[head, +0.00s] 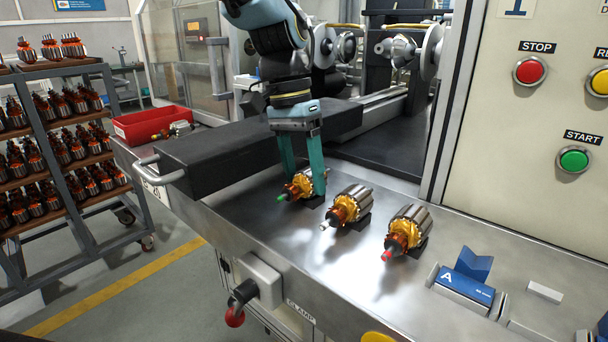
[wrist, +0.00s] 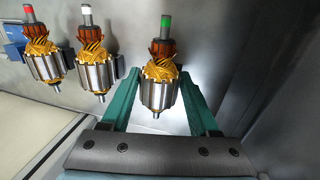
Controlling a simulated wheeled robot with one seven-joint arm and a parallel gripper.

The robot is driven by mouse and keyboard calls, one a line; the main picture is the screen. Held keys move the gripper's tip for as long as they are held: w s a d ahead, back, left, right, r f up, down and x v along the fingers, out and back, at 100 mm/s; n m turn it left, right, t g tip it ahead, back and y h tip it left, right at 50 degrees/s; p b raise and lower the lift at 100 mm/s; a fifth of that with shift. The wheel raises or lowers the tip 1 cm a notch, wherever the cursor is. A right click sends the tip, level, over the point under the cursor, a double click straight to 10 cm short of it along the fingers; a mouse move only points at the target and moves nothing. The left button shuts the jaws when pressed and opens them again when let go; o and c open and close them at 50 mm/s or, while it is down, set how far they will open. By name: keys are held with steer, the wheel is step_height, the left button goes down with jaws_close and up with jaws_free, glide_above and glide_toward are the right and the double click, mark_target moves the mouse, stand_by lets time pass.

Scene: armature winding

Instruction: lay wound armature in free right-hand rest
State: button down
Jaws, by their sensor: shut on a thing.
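Three wound armatures with copper-yellow windings sit in a row on the steel bench: a green-tipped one (head: 300,187), a white-tipped one (head: 349,206) and a red-tipped one (head: 408,230). My gripper (head: 304,193) points down and is shut on the green-tipped armature, the leftmost in the head view. The wrist view shows this armature (wrist: 160,90) between my two teal fingers, with the white-tipped (wrist: 93,65) and red-tipped (wrist: 43,62) ones to its left. A blue V-shaped rest marked A (head: 468,277) stands empty at the bench's right. Another blue part (head: 602,328) is cut off at the right edge.
A black block (head: 230,145) lies behind the armatures on the left, near a red bin (head: 152,126). The control panel with STOP and START buttons (head: 573,159) rises at the right. A rack of armatures (head: 60,150) stands at the far left.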

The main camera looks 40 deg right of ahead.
steer(key=shift+s+a+f, duration=0.1)
steer(key=shift+a+f, duration=0.1)
steer(key=shift+f, duration=0.5)
steer(key=shift+c, duration=1.8)
jaws_free()
steer(key=o, duration=0.3)
steer(key=shift+r+b, duration=0.25)
steer(key=shift+b, duration=0.05)
steer(key=v, duration=1.1)
steer(key=shift+r, duration=0.35)
steer(key=shift+d, duration=0.1)
